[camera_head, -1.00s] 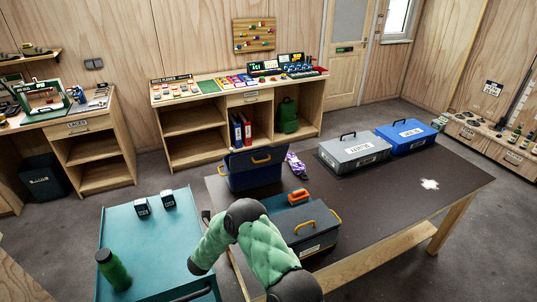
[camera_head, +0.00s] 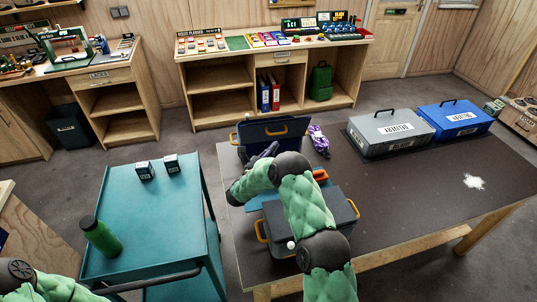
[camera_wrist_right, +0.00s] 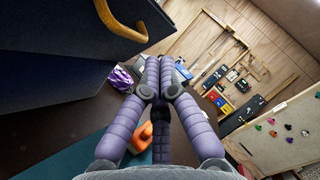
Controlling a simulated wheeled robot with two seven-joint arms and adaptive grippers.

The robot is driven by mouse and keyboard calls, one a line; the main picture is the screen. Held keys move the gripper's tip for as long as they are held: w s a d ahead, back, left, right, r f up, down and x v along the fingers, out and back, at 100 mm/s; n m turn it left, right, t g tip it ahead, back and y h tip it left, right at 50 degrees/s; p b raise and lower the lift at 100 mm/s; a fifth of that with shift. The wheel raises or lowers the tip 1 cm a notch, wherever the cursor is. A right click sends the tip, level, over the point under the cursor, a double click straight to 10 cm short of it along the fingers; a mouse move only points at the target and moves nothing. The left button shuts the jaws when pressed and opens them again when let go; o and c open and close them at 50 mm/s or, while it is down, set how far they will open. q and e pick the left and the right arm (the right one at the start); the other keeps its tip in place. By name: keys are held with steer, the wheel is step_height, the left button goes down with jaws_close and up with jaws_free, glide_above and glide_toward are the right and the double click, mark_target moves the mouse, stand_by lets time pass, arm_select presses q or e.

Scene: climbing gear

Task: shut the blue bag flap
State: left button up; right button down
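The dark blue bag (camera_head: 285,130) with an orange handle stands at the left back of the dark table. Its near side is partly hidden by my right arm, and I cannot clearly tell how its flap lies. In the right wrist view its dark blue wall (camera_wrist_right: 60,75) fills the upper left, with the orange handle close by. My right gripper (camera_head: 264,150) is at the near side of the bag; I cannot tell if it touches. In the wrist view its purple-grey fingers (camera_wrist_right: 159,66) meet at the tips, with nothing seen between them. My left gripper is outside the views.
A dark grey-blue bag (camera_head: 335,207) with orange handles stands under my right arm, near an orange object (camera_head: 320,175). A purple cloth-like item (camera_head: 319,140) lies right of the blue bag. Grey (camera_head: 391,134) and blue (camera_head: 455,119) cases stand farther right.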

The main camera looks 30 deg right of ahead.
mark_target(277, 134)
steer(key=w+d, duration=0.1)
steer(key=w+d+r, duration=0.1)
steer(key=w+d, duration=0.1)
steer(key=w+d+r, duration=0.1)
steer(key=shift+w+d+b, duration=0.15)
steer(key=shift+b, duration=0.25)
steer(key=shift+w+d+r, duration=0.15)
steer(key=shift+w+r, duration=0.1)
steer(key=shift+w, duration=0.25)
steer(key=shift+r, duration=0.1)
